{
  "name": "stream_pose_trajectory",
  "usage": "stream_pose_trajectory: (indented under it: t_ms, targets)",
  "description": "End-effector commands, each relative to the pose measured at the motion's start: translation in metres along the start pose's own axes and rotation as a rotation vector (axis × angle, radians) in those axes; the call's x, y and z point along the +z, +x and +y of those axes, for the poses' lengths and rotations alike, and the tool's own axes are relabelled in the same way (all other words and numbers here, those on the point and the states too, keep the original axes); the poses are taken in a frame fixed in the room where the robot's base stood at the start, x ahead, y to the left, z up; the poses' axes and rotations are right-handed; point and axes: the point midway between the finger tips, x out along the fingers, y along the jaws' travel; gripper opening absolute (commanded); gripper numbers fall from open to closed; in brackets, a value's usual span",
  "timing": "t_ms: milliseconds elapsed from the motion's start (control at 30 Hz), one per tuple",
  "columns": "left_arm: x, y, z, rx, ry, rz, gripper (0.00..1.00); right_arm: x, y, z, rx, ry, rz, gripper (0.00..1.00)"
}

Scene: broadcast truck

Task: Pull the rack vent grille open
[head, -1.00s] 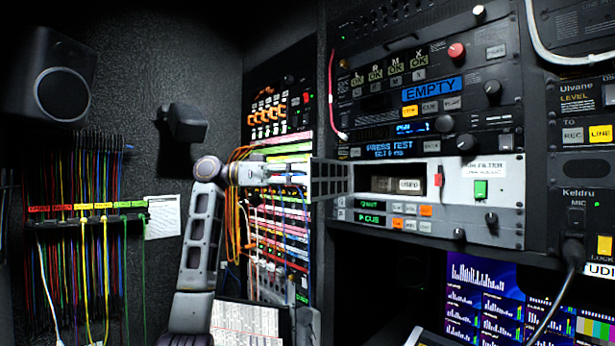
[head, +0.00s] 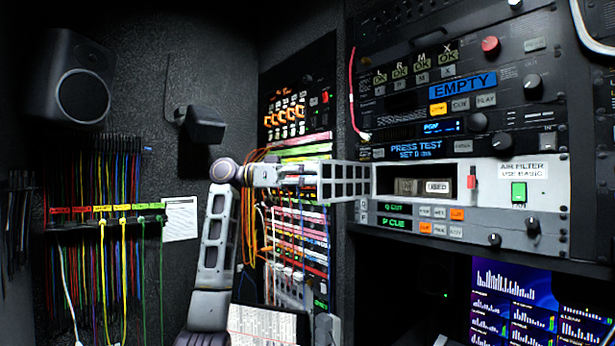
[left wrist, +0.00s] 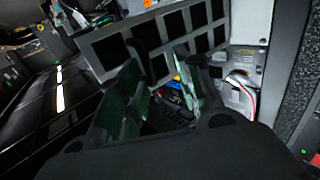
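The vent grille (head: 345,180), a pale panel with rectangular slots, stands swung out to the left of its opening in the white air filter unit (head: 520,203). In the opening shows a filter (head: 438,187) marked USED. My left gripper (head: 297,180) is at the grille's outer left end; its fingers are hard to make out there. In the left wrist view the grille (left wrist: 195,17) shows dark square holes and a dark upright handle (left wrist: 145,50). The left gripper's green-padded fingers (left wrist: 155,75) are spread apart beside the handle; contact cannot be told. My right gripper is out of view.
A patch panel (head: 295,235) with coloured cables lies behind my left arm. A speaker (head: 75,85) and hanging cables (head: 105,250) are on the left wall. A screen (head: 515,300) sits below the rack units. A red-white cable (left wrist: 240,88) shows in the left wrist view.

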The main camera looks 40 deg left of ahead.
Motion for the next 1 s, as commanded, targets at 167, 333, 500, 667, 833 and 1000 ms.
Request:
stream_pose_trajectory:
  t_ms: [167,333,500,667,833,1000]
  targets:
    - [0.002,0.002,-0.003,-0.005,-0.005,-0.003,0.3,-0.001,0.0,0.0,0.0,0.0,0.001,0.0]
    - [0.003,0.002,-0.003,-0.005,-0.004,-0.004,0.3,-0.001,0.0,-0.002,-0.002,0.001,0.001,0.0]
    - [0.003,0.002,-0.003,-0.004,-0.004,-0.006,0.3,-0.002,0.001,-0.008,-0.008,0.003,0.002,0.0]
    - [0.004,0.0,-0.003,-0.004,-0.004,-0.007,0.3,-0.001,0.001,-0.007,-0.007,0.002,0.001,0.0]
    - [0.003,-0.011,-0.002,-0.003,-0.003,-0.007,0.3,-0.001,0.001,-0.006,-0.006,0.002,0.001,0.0]
    - [0.002,-0.031,-0.001,-0.003,0.0,-0.004,0.3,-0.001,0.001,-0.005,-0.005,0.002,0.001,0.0]
